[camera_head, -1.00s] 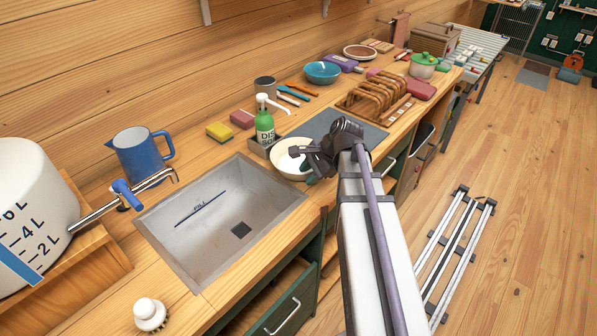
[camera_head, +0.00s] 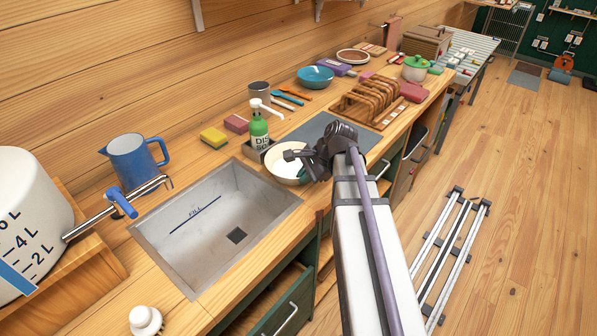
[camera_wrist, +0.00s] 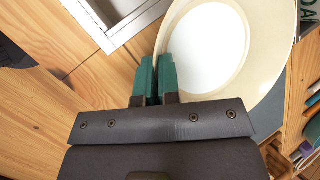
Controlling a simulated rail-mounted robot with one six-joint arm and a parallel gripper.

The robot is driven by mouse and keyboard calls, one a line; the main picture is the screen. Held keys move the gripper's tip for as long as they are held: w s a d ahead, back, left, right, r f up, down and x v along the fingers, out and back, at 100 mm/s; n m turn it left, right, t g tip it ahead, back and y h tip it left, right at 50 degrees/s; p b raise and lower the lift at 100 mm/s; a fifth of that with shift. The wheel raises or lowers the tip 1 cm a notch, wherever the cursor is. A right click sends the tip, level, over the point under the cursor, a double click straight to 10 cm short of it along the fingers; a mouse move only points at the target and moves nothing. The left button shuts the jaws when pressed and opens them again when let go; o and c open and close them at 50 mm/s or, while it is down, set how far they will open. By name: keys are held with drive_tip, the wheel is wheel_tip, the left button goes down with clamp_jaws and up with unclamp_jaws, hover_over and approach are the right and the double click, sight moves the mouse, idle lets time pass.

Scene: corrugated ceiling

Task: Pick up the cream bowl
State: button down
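The cream bowl (camera_head: 283,164) stands on the wooden counter between the sink and the dark grey mat. In the wrist view the bowl (camera_wrist: 185,72) fills the upper right, its white inner floor facing me. My gripper (camera_wrist: 156,78) has its two green fingers close together on either side of the bowl's wall, one inside and one outside. They look closed on the rim. In the head view my gripper (camera_head: 303,172) is at the bowl's right side, and its dark wrist hides part of the rim. The bowl looks upright, with no clear gap beneath it.
A green soap bottle (camera_head: 259,132) stands in a dark caddy just behind the bowl. The sink (camera_head: 170,258) lies to the left. A wooden rack (camera_head: 368,102) stands beyond the grey mat (camera_head: 310,128). A blue bowl (camera_head: 315,78) is farther back.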

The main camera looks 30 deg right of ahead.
wheel_tip(320, 180, up, 10)
drive_tip(key=p, duration=1)
drive_tip(key=shift+r, duration=0.15)
drive_tip(key=shift+f, duration=0.2)
